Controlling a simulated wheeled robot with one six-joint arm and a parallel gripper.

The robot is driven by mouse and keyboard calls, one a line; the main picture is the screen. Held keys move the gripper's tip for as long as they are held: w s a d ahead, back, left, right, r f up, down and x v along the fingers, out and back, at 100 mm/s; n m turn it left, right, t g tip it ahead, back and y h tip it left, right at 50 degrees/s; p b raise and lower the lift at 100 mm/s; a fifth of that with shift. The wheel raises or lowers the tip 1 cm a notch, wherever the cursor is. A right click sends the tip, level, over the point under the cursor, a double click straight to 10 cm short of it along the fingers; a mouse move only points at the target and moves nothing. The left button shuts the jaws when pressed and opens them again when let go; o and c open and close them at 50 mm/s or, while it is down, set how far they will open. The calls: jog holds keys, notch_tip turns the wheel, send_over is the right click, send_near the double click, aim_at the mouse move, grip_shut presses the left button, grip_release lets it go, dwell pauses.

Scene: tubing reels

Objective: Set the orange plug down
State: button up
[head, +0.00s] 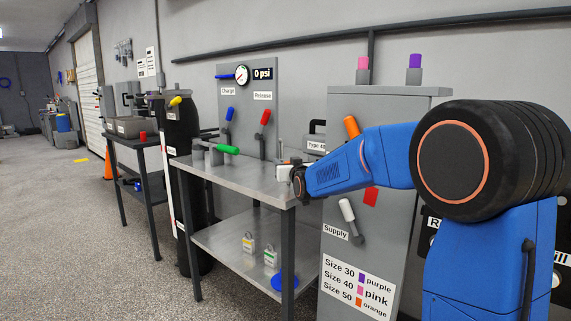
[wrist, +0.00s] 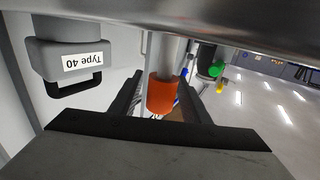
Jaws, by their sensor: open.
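The orange plug (wrist: 162,95) shows in the wrist view between the two fingers of my gripper (wrist: 161,80). A grey cylindrical part runs from it toward the top of the picture. The fingers are open, one on each side of the plug, with visible gaps. In the head view my gripper (head: 299,182) is at the right end of the metal workbench (head: 258,180), beside the grey cabinet. My wrist hides most of that spot, so I cannot tell what the plug rests on.
The grey cabinet (head: 390,140) stands right of the bench, with pink (head: 363,62) and purple (head: 415,61) plugs on top. A grey case labelled Type 40 (wrist: 70,55) is near my gripper. A green-handled lever (head: 228,149) is on the bench. Floor at left is clear.

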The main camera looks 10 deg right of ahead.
jog(key=s, duration=1.2)
jog(key=shift+d+r, duration=0.1)
jog(key=shift+d, duration=0.3)
jog(key=s+d+f+g, duration=0.2)
jog(key=s+f+g, duration=0.2)
jog(key=s, duration=1.1)
jog(key=s+d+f+g, duration=0.1)
jog(key=s+f+g, duration=0.3)
jog(key=s+f, duration=0.6)
jog(key=s+d+f+g+h, duration=0.1)
jog(key=s+f+g, duration=0.4)
jog(key=s, duration=1.6)
notch_tip(320, 180, down, 3)
jog(key=shift+d+r+m, duration=0.2)
jog(key=shift+d+m, duration=0.2)
jog(key=shift+d, duration=0.45)
jog(key=shift+w, duration=0.1)
